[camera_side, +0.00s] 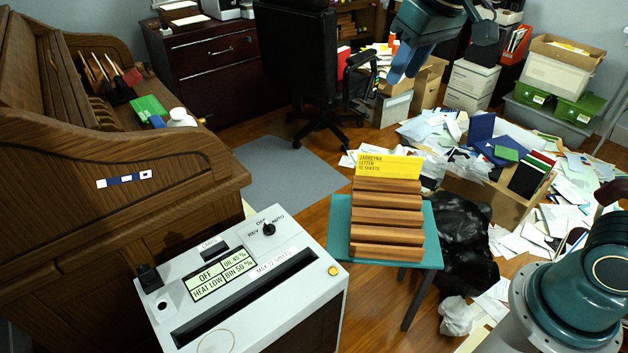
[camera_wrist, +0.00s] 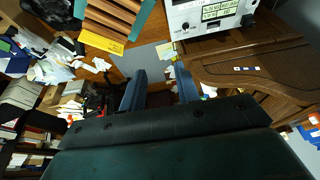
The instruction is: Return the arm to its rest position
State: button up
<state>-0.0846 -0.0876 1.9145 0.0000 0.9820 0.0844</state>
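My gripper (camera_side: 408,66) is raised high at the top of the side view, above the floor and well away from the stool and the shredder. In the wrist view my gripper (camera_wrist: 160,88) shows two blue fingers set apart, with only distant floor and furniture between them. It is open and holds nothing. Part of my arm is cut off by the top edge of the side view.
A white shredder (camera_side: 250,288) with a dark slot and a display reading OFF stands at the front. A teal stool (camera_side: 340,232) carries a brown ridged rack (camera_side: 386,218) and yellow card (camera_side: 388,166). A roll-top desk (camera_side: 100,150) stands left; papers and boxes clutter the right.

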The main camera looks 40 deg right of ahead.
jog(key=s+d+f+t, duration=0.1)
jog(key=s+f, duration=0.1)
jog(key=s, duration=0.7)
jog(key=s+d+f, duration=0.2)
jog(key=s, duration=0.8)
jog(key=shift+s+f+t, duration=0.15)
jog(key=shift+t, duration=0.25)
